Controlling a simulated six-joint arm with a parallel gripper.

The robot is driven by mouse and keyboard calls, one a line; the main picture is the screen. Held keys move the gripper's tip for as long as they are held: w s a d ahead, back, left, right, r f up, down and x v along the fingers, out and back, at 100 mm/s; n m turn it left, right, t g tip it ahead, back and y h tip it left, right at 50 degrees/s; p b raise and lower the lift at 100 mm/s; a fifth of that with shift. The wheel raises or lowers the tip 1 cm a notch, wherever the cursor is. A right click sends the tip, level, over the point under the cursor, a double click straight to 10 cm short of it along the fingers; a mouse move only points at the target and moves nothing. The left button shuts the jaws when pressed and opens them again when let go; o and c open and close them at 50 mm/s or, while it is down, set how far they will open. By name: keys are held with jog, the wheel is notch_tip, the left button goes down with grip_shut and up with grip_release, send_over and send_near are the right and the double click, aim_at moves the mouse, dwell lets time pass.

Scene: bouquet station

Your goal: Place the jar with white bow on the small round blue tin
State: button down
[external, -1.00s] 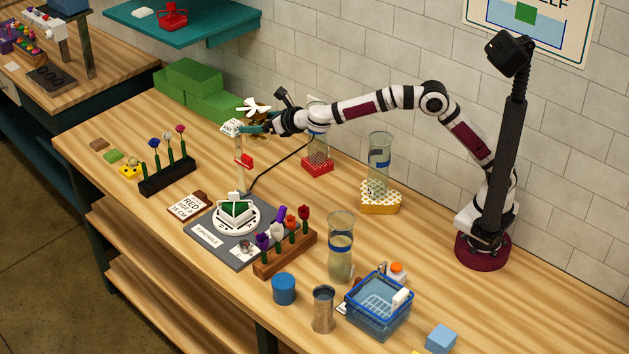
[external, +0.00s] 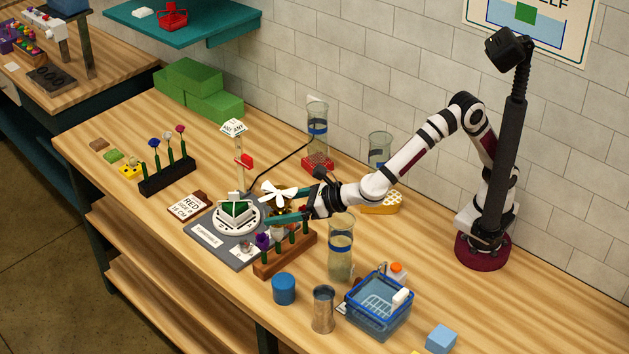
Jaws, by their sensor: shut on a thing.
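My gripper (external: 283,216) is shut on the jar with white bow (external: 278,194). The white bow shows clearly above the teal fingers. The small round blue tin (external: 284,289) stands on the table in front of the rack, below the gripper in the picture. Nothing is seen on its top.
A brown rack of flowers (external: 285,253) stands beside the tin. The turntable (external: 238,218) is to the left.

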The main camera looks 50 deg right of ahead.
send_over(286, 281)
jog(key=f, duration=1.8)
jog(key=shift+w+a+f, duration=0.15)
jog(key=shift+w+f, duration=0.05)
jog(key=shift+w, duration=0.1)
jog(key=shift+f, duration=0.15)
grip_release()
jog(key=shift+s+r, duration=0.25)
jog(key=shift+s, duration=0.05)
jog(key=v, duration=1.1)
jog(key=shift+s+d, duration=0.15)
jog(key=shift+d, duration=0.1)
